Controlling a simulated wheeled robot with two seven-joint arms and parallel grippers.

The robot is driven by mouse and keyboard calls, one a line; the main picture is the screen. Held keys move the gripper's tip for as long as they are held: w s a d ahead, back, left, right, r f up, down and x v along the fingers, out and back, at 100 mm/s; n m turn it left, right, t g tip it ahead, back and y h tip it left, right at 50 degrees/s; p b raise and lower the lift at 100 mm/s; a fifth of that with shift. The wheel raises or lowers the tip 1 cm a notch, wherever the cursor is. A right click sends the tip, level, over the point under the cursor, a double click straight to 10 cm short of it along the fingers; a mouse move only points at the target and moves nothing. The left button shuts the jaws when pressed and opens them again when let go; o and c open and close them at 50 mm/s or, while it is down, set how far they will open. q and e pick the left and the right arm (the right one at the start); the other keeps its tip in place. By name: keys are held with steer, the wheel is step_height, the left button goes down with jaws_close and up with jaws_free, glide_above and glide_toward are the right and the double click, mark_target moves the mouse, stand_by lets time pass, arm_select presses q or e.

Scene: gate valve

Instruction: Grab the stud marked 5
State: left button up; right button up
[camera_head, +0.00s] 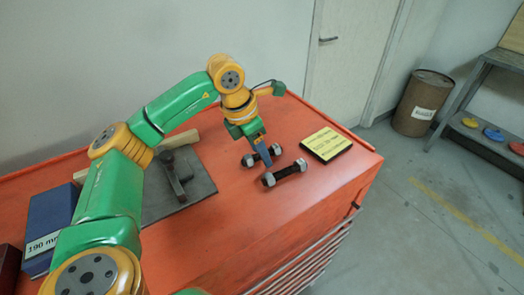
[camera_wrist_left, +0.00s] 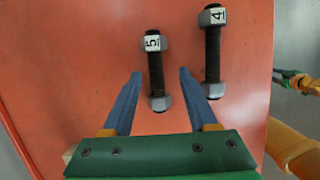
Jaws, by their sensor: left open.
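The stud marked 5 (camera_wrist_left: 155,75) is a dark threaded rod with a grey nut at each end and a white label reading 5. It lies on the red cabinet top. In the head view it is the farther stud (camera_head: 249,159), partly hidden by my gripper. My left gripper (camera_wrist_left: 160,73) is open, pointing down, with one blue finger on each side of the stud's rod and gaps between. In the head view the left gripper (camera_head: 265,160) is at this stud; its height above the top is hard to tell. My right gripper is not seen.
The stud marked 4 (camera_wrist_left: 212,55) lies close beside; it is the nearer stud (camera_head: 285,173) in the head view. A black-and-yellow sign (camera_head: 326,144) lies to the right. A grey plate with a clamp (camera_head: 172,182) and a blue box (camera_head: 50,222) are at left.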

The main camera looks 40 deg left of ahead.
arm_select(q)
steer(key=shift+w+a+f, duration=0.25)
steer(key=shift+w+f, duration=0.15)
steer(key=shift+f, duration=0.05)
steer(key=shift+s+d+r, duration=0.2)
steer(key=c, duration=0.8)
jaws_close()
steer(key=shift+w, duration=0.1)
